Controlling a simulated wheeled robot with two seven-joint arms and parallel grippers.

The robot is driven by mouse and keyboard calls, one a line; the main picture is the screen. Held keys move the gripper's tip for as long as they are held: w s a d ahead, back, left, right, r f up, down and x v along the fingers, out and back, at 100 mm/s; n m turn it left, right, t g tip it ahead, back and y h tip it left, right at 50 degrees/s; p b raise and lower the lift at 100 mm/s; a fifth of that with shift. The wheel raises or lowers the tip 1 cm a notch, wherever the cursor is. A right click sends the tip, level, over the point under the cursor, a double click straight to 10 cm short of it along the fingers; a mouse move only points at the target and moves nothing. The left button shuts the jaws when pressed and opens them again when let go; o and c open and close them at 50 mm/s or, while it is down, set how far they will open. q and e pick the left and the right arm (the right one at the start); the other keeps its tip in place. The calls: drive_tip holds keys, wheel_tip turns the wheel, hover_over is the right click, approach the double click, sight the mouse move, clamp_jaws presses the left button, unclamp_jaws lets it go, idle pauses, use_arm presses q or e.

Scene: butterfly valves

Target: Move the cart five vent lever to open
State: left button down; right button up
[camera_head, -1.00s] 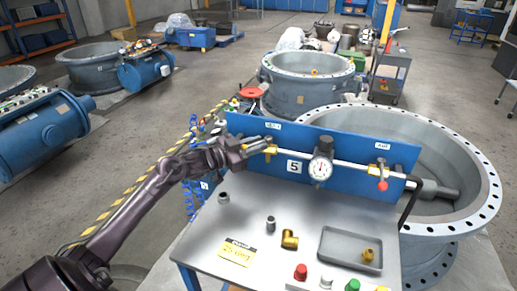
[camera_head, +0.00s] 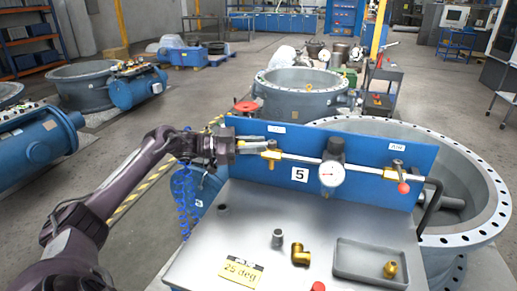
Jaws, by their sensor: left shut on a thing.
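Cart five's blue panel (camera_head: 350,152) carries a horizontal pipe with a round gauge (camera_head: 331,173) and a number 5 card (camera_head: 300,174). A brass valve (camera_head: 271,154) sits at the pipe's left end, below a small white label (camera_head: 276,129) too small to read surely. My left gripper (camera_head: 262,144) reaches in from the left, its fingers shut at this valve on what appears to be its lever. The fingers hide most of the lever, so its angle is unclear. A second valve with a red-tipped lever (camera_head: 403,187) hangs at the right. My right gripper is not in view.
The grey cart top (camera_head: 225,235) holds a yellow card (camera_head: 241,270), a brass elbow (camera_head: 300,254), a grey fitting (camera_head: 278,238) and a tray (camera_head: 372,262) with a brass fitting. A large flanged ring (camera_head: 482,190) stands close behind the panel.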

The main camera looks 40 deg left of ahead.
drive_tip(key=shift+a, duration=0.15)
